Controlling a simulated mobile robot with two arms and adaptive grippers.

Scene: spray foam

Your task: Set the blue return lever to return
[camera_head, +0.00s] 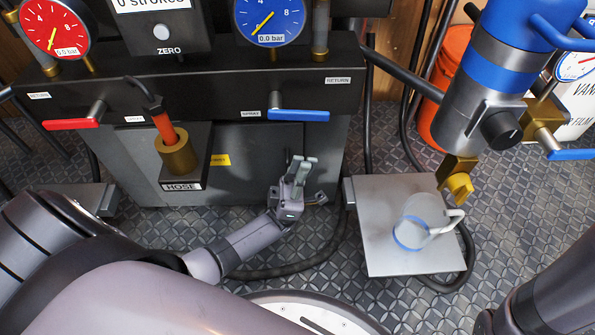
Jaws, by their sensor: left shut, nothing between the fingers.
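The blue return lever (302,115) is on the front of the dark manifold block (220,95). Its handle lies about level and points right from its pivot, on the side of the RETURN label (338,80). The SPRAY label (250,114) is left of the pivot. My left gripper (301,165) is below the lever in the picture, apart from it, with its fingers pointing up. It is shut and empty. My right gripper is not in view; only part of my right arm shows at the lower right.
A red lever (73,123) points left on the same block. A hose nozzle stands in a brass holder (179,158) left of my gripper. A clear cup (420,220) sits on a metal plate (385,258) at right, below a blue-banded cylinder (490,75).

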